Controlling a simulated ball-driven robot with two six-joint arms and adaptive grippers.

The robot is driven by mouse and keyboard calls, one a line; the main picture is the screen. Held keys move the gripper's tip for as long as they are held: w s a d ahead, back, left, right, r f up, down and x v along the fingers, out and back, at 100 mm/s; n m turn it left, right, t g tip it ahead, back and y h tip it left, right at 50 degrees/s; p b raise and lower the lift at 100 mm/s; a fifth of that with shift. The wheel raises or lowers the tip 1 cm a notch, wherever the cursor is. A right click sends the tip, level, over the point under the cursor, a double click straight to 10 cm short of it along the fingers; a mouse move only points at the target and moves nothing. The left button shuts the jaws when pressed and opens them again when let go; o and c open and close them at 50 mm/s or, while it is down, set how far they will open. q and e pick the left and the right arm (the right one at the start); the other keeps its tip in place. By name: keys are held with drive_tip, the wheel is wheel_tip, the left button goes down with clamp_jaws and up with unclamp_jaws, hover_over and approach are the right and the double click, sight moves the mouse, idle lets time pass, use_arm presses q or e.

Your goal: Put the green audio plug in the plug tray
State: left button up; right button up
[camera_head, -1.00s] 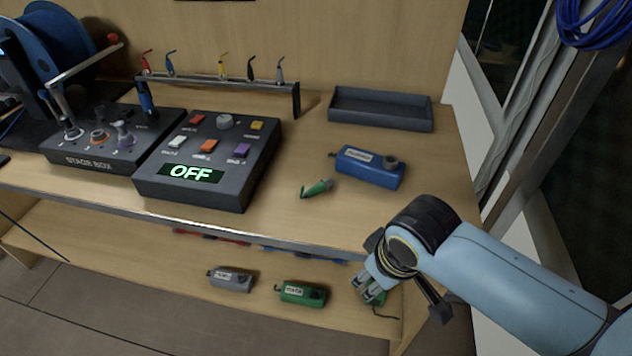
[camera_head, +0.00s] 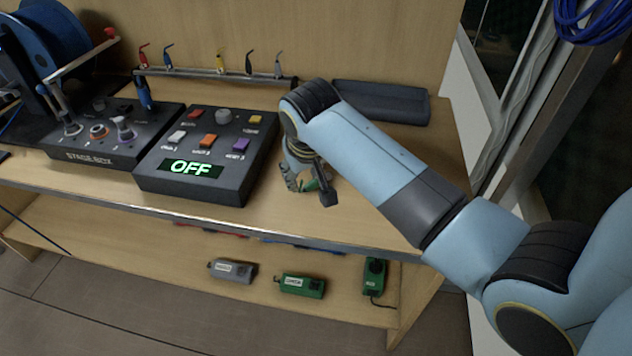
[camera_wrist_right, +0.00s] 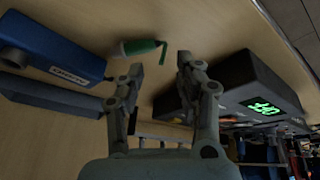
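The green audio plug (camera_wrist_right: 137,47) lies on the worktop. In the head view only a bit of it (camera_head: 312,185) shows beside my right gripper (camera_head: 295,184). In the right wrist view my right gripper (camera_wrist_right: 160,67) is open, with the plug just beyond its fingertips and nothing between them. The plug tray, a dark shallow tray (camera_head: 402,115), stands at the back right of the worktop, partly hidden by my right arm. It looks empty where visible. My left gripper is not in view.
A blue labelled box (camera_wrist_right: 50,58) lies near the plug, hidden behind my arm in the head view. The dark OFF panel (camera_head: 205,150) stands close left of my gripper. A rack with hanging plugs (camera_head: 215,75) is behind it. Several boxes, including a green one (camera_head: 300,285), lie on the lower shelf.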

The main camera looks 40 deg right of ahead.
sight(302, 180)
drive_tip(key=x, duration=0.5)
clamp_jaws()
